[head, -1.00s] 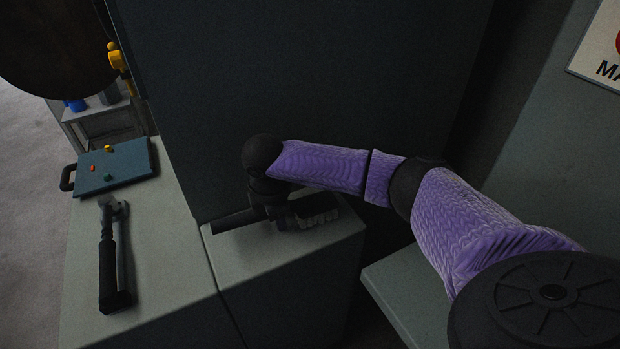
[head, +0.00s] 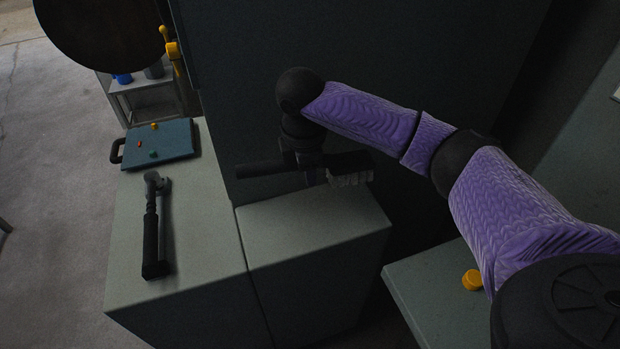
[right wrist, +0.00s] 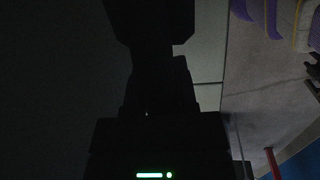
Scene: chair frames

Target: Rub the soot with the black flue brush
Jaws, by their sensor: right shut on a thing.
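The black flue brush (head: 265,169) is held level above the low grey cabinet top, its handle to the left and its block with greyish bristles (head: 350,178) to the right. My right gripper (head: 311,176) is shut on the brush near its middle, close to the tall dark panel. I cannot make out any soot patch in either view. My left gripper is not in view.
A wrench-like black-handled tool (head: 152,230) lies on the left counter (head: 205,250), near a blue board (head: 175,155) with small coloured pieces. The tall dark panel (head: 400,60) stands behind the brush. An orange knob (head: 472,280) sits on a grey surface at lower right. The cabinet top (head: 300,225) is clear.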

